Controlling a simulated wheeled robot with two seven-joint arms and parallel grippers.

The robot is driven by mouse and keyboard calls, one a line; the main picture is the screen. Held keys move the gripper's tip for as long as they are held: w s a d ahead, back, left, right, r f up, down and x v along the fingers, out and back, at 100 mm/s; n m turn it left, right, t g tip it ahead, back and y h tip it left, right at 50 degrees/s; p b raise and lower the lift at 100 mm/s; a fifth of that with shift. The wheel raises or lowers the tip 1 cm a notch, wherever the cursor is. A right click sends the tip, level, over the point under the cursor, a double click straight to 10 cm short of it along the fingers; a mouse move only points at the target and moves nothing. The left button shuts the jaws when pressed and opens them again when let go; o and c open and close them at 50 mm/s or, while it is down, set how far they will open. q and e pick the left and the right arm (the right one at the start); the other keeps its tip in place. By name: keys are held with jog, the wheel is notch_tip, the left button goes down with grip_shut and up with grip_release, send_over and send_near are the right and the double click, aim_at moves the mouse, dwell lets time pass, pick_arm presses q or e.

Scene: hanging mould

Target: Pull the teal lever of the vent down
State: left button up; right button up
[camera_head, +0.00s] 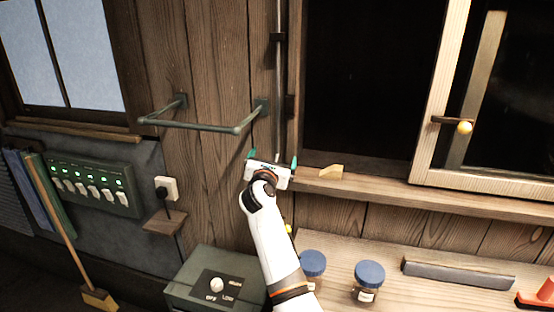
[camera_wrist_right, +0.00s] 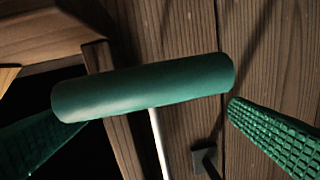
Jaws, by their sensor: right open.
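The teal lever handle (camera_wrist_right: 145,87) is a smooth cylinder lying crosswise at the end of a thin pale rod in the right wrist view. In the head view the lever's rod (camera_head: 278,75) runs up the wooden wall beside the dark opening; the handle is hidden or cannot be told apart there. My right gripper (camera_head: 272,160) is open at the rod's lower end, and its green ridged fingers also show in the right wrist view (camera_wrist_right: 158,115). The fingers stand on either side below the handle, and the jaws hold nothing. My left gripper is out of view.
A green rail (camera_head: 195,126) juts from the wall left of the rod. A wooden sill (camera_head: 400,188) with a small wooden wedge (camera_head: 331,171) lies to the right. Blue-lidded jars (camera_head: 369,272) stand on the bench below, beside a green box (camera_head: 215,282).

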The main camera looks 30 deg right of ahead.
jog(key=shift+s+d, duration=0.15)
jog(key=shift+s+a+f, duration=0.1)
jog(key=shift+s+a, duration=0.2)
jog(key=shift+s, duration=0.15)
jog(key=b+v, duration=0.2)
jog(key=v, duration=0.9)
jog(key=shift+a+b, duration=0.15)
jog(key=shift+b, duration=0.25)
jog(key=shift+w, duration=0.15)
